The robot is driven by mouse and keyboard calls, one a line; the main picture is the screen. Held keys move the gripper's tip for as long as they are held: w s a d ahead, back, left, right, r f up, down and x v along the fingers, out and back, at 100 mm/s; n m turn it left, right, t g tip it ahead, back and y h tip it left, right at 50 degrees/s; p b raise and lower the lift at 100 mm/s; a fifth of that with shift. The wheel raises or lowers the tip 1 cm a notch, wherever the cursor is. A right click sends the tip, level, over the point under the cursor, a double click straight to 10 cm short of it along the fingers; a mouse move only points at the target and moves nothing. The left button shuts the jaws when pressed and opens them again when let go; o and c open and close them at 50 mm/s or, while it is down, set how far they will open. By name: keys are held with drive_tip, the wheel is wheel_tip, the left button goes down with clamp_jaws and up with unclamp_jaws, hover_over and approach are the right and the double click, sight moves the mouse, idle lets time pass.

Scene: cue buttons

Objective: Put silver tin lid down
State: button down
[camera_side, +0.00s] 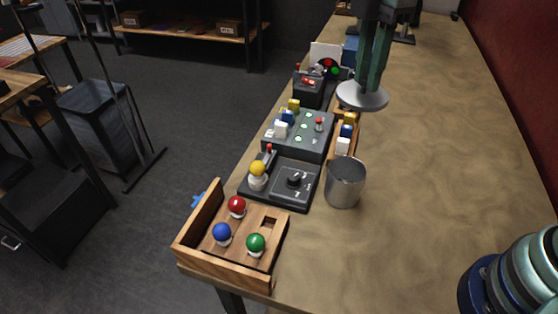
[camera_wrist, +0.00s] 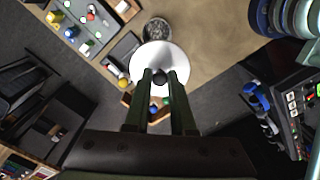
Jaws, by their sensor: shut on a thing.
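The silver tin lid (camera_side: 362,97) is a round grey disc, held roughly level above the table. My gripper (camera_side: 378,84) comes down from above and is shut on the lid's dark knob. In the wrist view the lid (camera_wrist: 160,65) shows as a pale disc below my gripper (camera_wrist: 160,78), whose fingers close on the knob. The silver tin (camera_side: 344,184) stands upright and uncovered on the table, nearer the side camera than the lid. In the wrist view the tin (camera_wrist: 156,30) is just beyond the lid, its near part hidden by it.
A wooden tray (camera_side: 195,237) with red, blue and green balls sits at the table's left edge. Beside the tin are a dark dial box (camera_side: 292,196) and a grey button panel (camera_side: 318,150).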

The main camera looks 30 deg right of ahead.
drive_tip(key=s+a+f, duration=0.6)
drive_tip(key=s+f, duration=0.1)
wheel_tip(320, 180, down, 15)
drive_tip(key=shift+a, duration=0.15)
drive_tip(key=shift+w+f, duration=0.1)
drive_tip(key=shift+f, duration=2.15)
drive_tip(key=shift+f, duration=0.2)
drive_tip(key=c, duration=0.8)
unclamp_jaws()
drive_tip(key=shift+o, duration=0.2)
drive_tip(key=shift+r, duration=0.1)
